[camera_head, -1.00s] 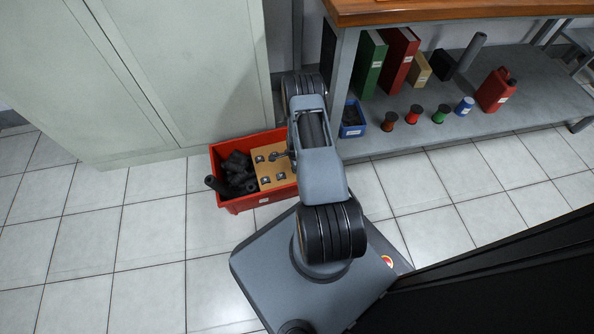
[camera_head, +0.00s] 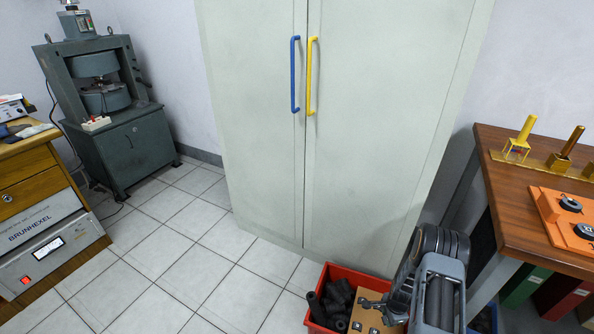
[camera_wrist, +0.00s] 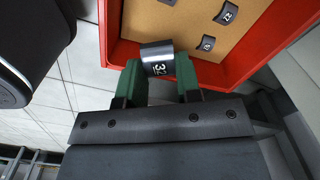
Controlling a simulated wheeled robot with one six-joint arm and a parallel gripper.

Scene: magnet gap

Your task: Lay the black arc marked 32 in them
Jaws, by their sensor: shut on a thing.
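The black arc marked 32 (camera_wrist: 158,57) is a short curved piece with white digits. In the wrist view my gripper (camera_wrist: 159,72) is shut on it, with one green finger on each side. The red crate (camera_wrist: 249,65) and its tan board (camera_wrist: 180,28) lie behind the arc, which seems to be over the crate's edge. Two other black arcs with white marks rest on the board. In the head view my gripper (camera_head: 374,304) is at the red crate (camera_head: 331,274), and the held arc is too small to make out.
A pale cabinet (camera_head: 370,130) stands behind the crate. A grey-green machine (camera_head: 131,150) with two facing drums stands at far left. Tiled floor at left is clear.

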